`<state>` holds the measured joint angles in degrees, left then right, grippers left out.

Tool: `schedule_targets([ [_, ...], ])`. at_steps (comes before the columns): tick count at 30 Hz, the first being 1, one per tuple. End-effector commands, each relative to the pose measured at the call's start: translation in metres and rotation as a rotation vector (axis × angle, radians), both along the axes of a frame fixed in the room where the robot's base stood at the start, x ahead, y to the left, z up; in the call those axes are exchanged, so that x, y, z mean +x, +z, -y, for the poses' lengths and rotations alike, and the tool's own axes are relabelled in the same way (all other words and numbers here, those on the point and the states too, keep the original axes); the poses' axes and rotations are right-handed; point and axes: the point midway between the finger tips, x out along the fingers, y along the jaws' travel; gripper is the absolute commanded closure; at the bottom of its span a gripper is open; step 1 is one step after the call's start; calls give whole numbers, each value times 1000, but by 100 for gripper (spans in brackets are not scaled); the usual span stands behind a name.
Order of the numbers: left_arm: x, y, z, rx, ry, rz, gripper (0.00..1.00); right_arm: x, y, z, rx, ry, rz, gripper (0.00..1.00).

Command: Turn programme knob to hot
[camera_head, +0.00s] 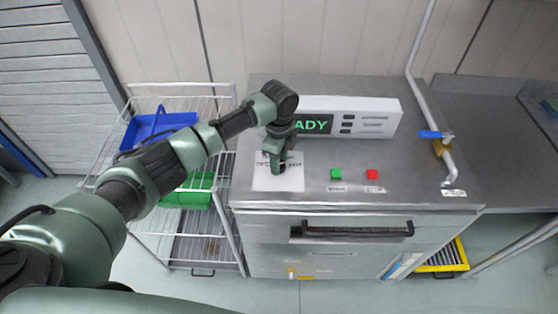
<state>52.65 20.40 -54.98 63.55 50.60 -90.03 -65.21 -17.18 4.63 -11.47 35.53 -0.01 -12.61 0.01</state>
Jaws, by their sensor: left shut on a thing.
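The programme knob is mostly hidden beneath my left gripper (280,165), which points down at the white label plate (266,184) on the steel machine top. The gripper is shut on the knob; only a small dark part shows at the fingertips. The plate's lettering is partly covered, so I cannot read where the knob points. Behind it stands a white control panel (392,112) with a dark display (316,124) showing green letters ending in "ADY"; its left part is hidden by my wrist. My right gripper is not in view.
A green button (336,174) and a red button (372,174) sit right of the plate. A pipe with a blue-handled valve (432,135) rises at the right. A wire rack (222,105) with blue and green bins stands left. A dark handle (355,230) crosses the machine's front.

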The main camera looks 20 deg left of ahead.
Motion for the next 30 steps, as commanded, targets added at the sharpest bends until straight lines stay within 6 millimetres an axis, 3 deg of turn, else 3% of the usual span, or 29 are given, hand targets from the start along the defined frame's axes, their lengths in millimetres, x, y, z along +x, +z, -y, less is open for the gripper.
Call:
schedule_targets([
  [2,1,1,0,1,-1,3,100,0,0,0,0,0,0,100],
  [3,1,1,0,1,-1,3,60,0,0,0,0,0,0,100],
  [5,1,1,0,1,-1,3,44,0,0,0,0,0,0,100],
  [6,1,1,0,1,-1,2,41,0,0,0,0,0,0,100],
  [17,1,5,0,0,0,3,41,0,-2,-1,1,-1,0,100],
  [30,1,70,0,-1,-1,4,41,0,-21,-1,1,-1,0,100],
])
